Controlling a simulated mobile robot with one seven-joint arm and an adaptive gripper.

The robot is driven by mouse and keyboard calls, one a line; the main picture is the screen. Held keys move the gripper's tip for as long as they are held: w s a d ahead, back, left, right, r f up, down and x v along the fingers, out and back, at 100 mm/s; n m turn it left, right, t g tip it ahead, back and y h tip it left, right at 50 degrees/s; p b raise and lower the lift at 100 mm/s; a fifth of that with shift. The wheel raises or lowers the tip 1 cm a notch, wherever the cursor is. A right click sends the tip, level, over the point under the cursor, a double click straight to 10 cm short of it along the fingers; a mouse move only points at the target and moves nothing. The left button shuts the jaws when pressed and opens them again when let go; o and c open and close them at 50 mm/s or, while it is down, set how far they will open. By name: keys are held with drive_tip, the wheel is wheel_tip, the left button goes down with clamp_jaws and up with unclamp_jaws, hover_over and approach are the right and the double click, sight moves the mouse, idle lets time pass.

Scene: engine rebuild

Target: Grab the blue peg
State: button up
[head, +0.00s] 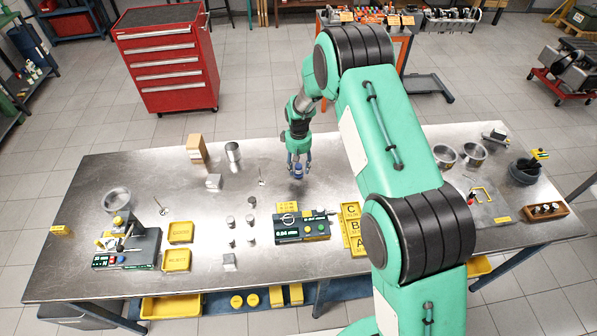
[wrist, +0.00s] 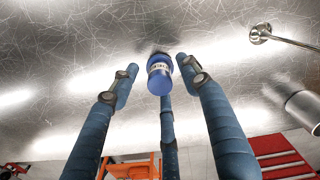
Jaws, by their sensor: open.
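The blue peg (wrist: 159,78) has a pale lettered band and a dark blue end. In the wrist view it is between the fingertips of my gripper (wrist: 158,70), with gaps visible at the left and right fingers. The third finger is partly behind the peg, so I cannot tell whether it touches. In the head view the peg (head: 298,172) appears upright at the table's middle, right under my gripper (head: 299,160), which points down with its fingers spread around it. The gripper is open.
The metal table (head: 130,240) is scratched and shiny. A thin metal part (head: 261,177) and a metal cylinder (head: 233,152) stand left of the gripper. A green-screened device (head: 302,228) and yellow lettered bins (head: 353,230) are nearer the front. My arm hides part of the right side.

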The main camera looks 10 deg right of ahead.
sight(299, 167)
drive_tip(key=shift+c, duration=0.5)
clamp_jaws()
drive_tip(key=shift+r, duration=0.2)
drive_tip(key=shift+r, duration=0.55)
drive_tip(key=shift+s+r+b, duration=0.15)
drive_tip(key=shift+s+r, duration=0.1)
drive_tip(key=shift+r, duration=0.3)
drive_tip(key=shift+s+r+b, duration=0.15)
drive_tip(key=shift+s+r, duration=0.05)
drive_tip(key=shift+r, duration=0.35)
drive_tip(key=s+d+r+b, duration=0.1)
drive_tip(key=s+d, duration=0.1)
drive_tip(key=s, duration=1.3)
drive_tip(key=shift+r, duration=0.2)
drive_tip(key=shift+d, duration=0.1)
